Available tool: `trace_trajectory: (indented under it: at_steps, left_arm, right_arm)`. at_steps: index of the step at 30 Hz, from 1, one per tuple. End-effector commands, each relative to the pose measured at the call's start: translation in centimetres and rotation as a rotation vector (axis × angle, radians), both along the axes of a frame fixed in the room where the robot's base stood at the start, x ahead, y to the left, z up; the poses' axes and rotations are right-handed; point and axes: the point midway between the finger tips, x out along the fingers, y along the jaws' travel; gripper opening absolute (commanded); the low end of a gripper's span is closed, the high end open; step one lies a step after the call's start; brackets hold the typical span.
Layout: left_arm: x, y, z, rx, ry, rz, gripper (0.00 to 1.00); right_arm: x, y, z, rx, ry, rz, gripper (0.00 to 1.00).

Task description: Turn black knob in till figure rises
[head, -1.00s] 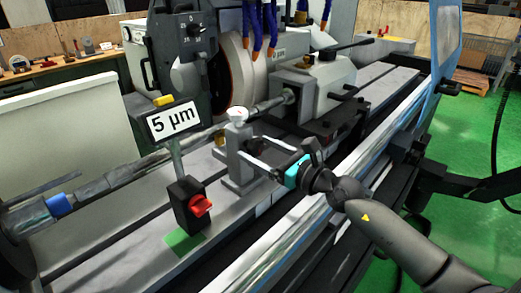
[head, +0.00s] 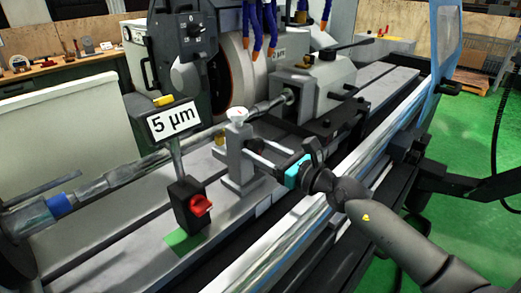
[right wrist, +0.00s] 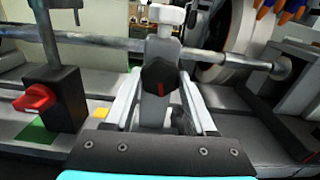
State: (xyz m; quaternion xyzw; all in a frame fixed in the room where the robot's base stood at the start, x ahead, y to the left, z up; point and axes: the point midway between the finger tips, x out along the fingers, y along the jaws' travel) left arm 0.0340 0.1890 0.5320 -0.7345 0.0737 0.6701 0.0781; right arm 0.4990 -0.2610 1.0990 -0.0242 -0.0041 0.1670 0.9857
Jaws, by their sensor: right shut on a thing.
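A black faceted knob (right wrist: 158,77) with a red mark faces me on the grey upright stand (head: 238,160), below its white top cap (right wrist: 166,15). My right gripper (head: 252,156) reaches the stand from the right, its pale fingers on either side of the knob and shut on it. In the head view the knob is mostly hidden by the fingers. A white sign (head: 172,120) reading "5 µm" stands on a post to the left of the stand. My left gripper is not in view.
A black box (head: 186,205) with a red switch (head: 201,205) stands at the sign post's foot, next to a green patch (head: 182,240). A long metal shaft (head: 130,172) runs behind the stand. The grinding wheel (head: 232,80) and blue hoses (head: 260,25) are behind.

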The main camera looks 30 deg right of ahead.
Motion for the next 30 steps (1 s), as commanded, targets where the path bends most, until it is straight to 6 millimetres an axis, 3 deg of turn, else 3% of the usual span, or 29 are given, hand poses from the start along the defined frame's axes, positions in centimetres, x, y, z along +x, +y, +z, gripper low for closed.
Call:
trace_trajectory:
  at_steps: [30]
  left_arm:
    - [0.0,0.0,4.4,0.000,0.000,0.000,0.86]
  right_arm:
    - [0.0,0.0,0.1,0.539,0.188,-0.001,0.01]
